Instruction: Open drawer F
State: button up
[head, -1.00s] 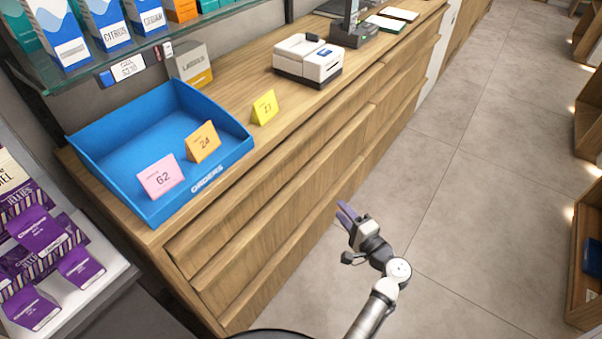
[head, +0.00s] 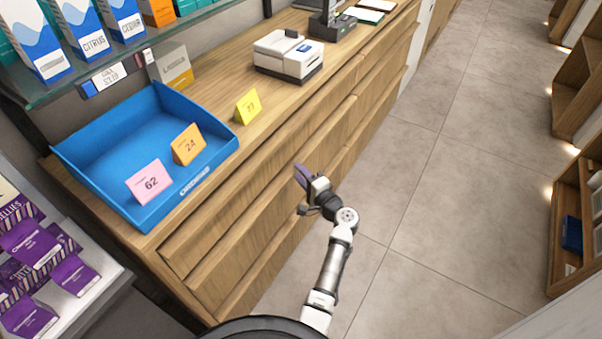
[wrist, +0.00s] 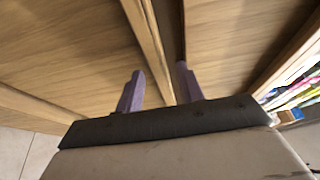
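The wooden counter (head: 172,217) has several long drawer fronts, in a near and a far column. No drawer letter is readable, so I cannot tell which drawer is F. All drawer fronts in the head view look closed. My gripper (head: 301,176) is at the counter's front, by the middle drawers. In the wrist view my gripper (wrist: 160,84) has its two purple fingers apart, with nothing held. A wooden drawer lip (wrist: 150,45) with a dark gap beside it runs down between the fingertips. I cannot tell whether they touch it.
On the counter stand a blue tray (head: 85,150) with number cards, a yellow card (head: 248,107) and a white printer (head: 289,57). Purple boxes (head: 75,281) sit on a shelf at left. Grey floor (head: 440,200) is free at right, up to wooden shelves (head: 577,85).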

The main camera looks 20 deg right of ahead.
jog(key=shift+w, duration=0.15)
grip_shut()
dwell(0.4)
jog(key=s+d+b, duration=0.4)
jog(key=s+d, duration=0.9)
jog(key=s, duration=0.4)
jog(key=shift+s+d, duration=0.15)
jog(key=shift+s, duration=0.05)
